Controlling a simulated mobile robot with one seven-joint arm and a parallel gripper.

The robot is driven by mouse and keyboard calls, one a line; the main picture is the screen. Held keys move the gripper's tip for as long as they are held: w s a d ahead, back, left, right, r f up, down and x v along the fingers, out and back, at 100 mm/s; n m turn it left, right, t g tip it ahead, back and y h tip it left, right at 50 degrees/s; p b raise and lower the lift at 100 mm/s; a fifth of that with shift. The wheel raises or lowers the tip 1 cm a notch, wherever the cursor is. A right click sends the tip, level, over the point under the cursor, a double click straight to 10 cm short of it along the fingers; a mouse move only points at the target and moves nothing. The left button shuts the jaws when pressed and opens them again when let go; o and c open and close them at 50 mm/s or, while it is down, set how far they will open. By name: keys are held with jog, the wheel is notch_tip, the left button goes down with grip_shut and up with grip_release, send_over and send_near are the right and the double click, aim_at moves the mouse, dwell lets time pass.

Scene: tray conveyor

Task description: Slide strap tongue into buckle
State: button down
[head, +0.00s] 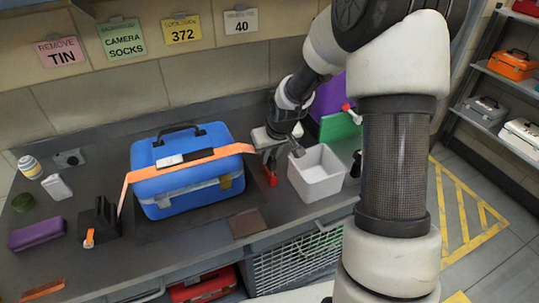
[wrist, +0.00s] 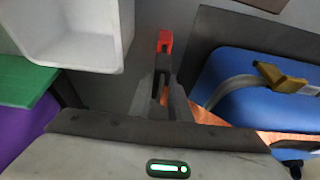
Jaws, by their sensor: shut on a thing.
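An orange strap (head: 235,150) lies across a blue case (head: 150,186), runs down its left side and reaches my gripper on the right. My gripper (head: 270,163) is shut on the strap's end, to the right of the case; the tongue is mostly hidden. The wrist view shows my gripper (wrist: 166,95) with orange strap (wrist: 215,117) beside it. A red piece (wrist: 165,40) shows at the fingertips; I cannot tell whether it belongs to the tongue. A black block (head: 104,217) with an orange tab stands left of the case, apart from my gripper; I cannot tell whether it is the buckle.
A white open bin (head: 318,177) stands right of my gripper, with a green panel (head: 338,126) behind it. A brown pad (head: 249,222) lies in front. A purple box (head: 37,232) and small items occupy the counter's left. The wall limits room behind.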

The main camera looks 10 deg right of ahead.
jog(key=shift+f+b, duration=0.8)
jog(key=shift+f, duration=0.3)
jog(key=c, duration=1.6)
grip_release()
jog(key=shift+o, duration=0.2)
jog(key=p+v, duration=0.3)
jog(key=v, duration=1.4)
jog(key=shift+r, duration=0.3)
